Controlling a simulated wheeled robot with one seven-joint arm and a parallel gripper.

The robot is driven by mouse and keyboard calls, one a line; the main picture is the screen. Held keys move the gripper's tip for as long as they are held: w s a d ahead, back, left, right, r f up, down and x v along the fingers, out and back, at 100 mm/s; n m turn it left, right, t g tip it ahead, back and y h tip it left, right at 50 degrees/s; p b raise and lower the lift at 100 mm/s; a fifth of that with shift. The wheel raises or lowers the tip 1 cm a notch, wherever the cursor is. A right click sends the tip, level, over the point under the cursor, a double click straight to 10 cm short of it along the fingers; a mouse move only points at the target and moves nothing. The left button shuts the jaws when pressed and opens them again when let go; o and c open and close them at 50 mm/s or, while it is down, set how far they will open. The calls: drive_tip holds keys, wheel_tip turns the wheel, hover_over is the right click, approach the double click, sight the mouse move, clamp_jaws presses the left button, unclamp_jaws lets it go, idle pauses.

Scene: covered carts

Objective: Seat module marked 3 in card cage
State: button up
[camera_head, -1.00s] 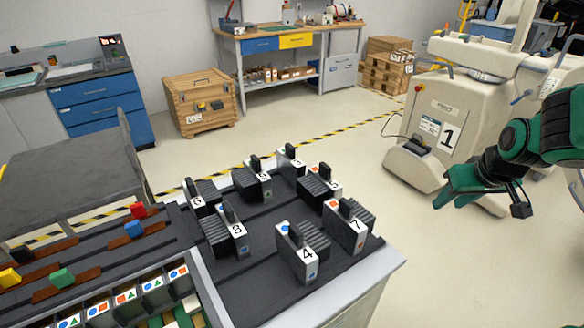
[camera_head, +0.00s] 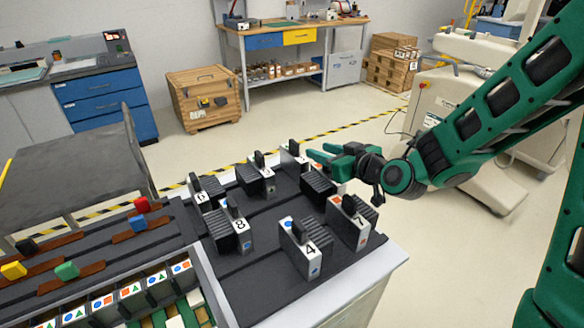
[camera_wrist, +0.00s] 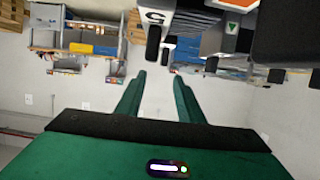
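Several numbered modules stand upright with black handles on the dark cart top. The one I read as module 3 (camera_head: 291,156) is at the back, its mark small and partly unclear. My gripper (camera_head: 318,151) is just right of it, fingers pointing left, apart and empty. The finger pair also shows spread in the wrist view (camera_wrist: 158,92). I cannot tell whether a finger touches a module. The apparent card cage (camera_head: 217,287), with coloured shape labels along its slots, is at the lower left.
Modules 4 (camera_head: 301,251), 7 (camera_head: 348,224), 8 (camera_head: 234,232) and 9 (camera_head: 255,180) stand close around. Another module is partly behind my gripper. Open floor lies beyond the cart.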

sight(298, 145)
drive_tip(key=x, duration=1)
drive_tip(key=shift+a+f, duration=0.15)
drive_tip(key=shift+a, duration=0.45)
clamp_jaws()
idle(0.8)
